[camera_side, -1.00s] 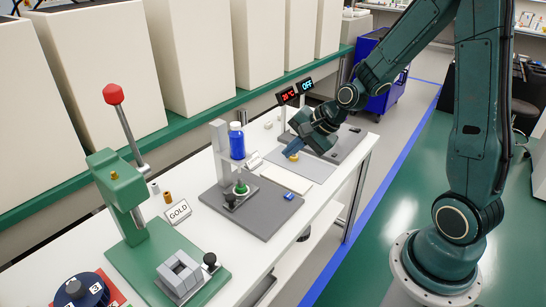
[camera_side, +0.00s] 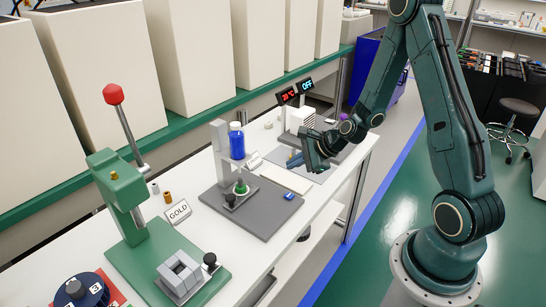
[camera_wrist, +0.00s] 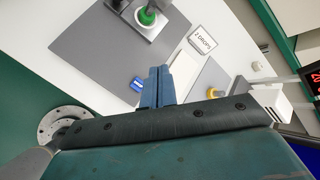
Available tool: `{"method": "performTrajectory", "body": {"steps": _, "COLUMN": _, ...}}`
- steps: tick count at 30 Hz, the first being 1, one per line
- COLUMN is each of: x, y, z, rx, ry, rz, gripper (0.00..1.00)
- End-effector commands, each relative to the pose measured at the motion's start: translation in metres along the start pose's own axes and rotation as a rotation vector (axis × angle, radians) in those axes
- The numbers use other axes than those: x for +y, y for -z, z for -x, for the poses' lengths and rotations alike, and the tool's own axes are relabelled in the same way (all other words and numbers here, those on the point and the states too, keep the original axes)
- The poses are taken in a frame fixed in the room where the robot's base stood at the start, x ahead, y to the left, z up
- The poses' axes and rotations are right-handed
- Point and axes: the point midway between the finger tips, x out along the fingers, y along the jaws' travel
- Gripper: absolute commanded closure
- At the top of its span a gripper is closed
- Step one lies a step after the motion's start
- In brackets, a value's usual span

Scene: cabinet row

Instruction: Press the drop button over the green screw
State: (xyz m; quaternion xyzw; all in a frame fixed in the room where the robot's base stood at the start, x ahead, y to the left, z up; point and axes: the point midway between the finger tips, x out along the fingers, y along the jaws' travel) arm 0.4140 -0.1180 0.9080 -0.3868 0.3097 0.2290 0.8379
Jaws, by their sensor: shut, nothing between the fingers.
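The green screw also shows at the top of the wrist view (camera_wrist: 148,16). A small blue block (camera_side: 289,196), probably the drop button, sits on the plate's right part; it also shows in the wrist view (camera_wrist: 138,84). My gripper (camera_side: 292,162) is shut and empty, right of and behind the plate in the side view. Its blue fingers (camera_wrist: 159,72) are together in the wrist view.
A card reading "2 DROPS" (camera_wrist: 204,42) stands by the plate. A white box (camera_side: 302,118) and lit displays (camera_side: 296,91) are behind my gripper. A green lever press (camera_side: 125,180) and a GOLD card (camera_side: 178,210) stand at left. Something yellow (camera_wrist: 213,92) shows beside my fingers.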

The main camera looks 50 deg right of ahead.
Motion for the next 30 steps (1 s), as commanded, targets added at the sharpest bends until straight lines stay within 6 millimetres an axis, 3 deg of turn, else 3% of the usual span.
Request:
{"method": "performTrajectory", "body": {"steps": 14, "x": 0.003, "y": 0.002, "z": -0.003, "rx": 0.000, "ry": -0.002, "rz": 0.001, "gripper": 1.00}}
{"method": "performTrajectory", "body": {"steps": 30, "x": 0.026, "y": 0.026, "z": -0.036, "rx": 0.001, "ry": -0.003, "rz": 0.001, "gripper": 1.00}}
